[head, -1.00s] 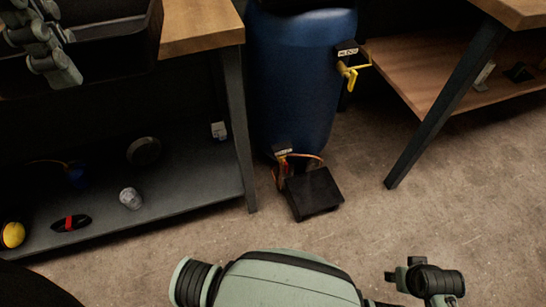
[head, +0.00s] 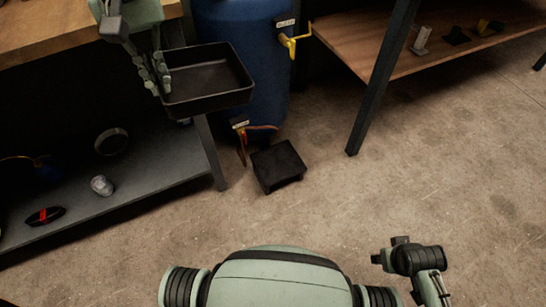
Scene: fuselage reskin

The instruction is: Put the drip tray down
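The drip tray (head: 232,101) is a black, shallow, open rectangular tray in the upper middle of the head view. It is held in the air in front of the blue barrel, roughly level and looking empty. My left gripper (head: 157,78) is at the tray's left wall and appears shut on it, its fingers pointing down. The fingers partly hide that wall. My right gripper is out of view; only part of my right arm shows at the lower right.
The blue barrel (head: 232,22) has a yellow-handled tap (head: 290,42) and a lower fitting (head: 240,123). A low black stand (head: 278,165) is on the floor before it. A bench with a dark lower shelf (head: 150,170) is left, a wooden shelf (head: 370,45) right. Floor is clear at right.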

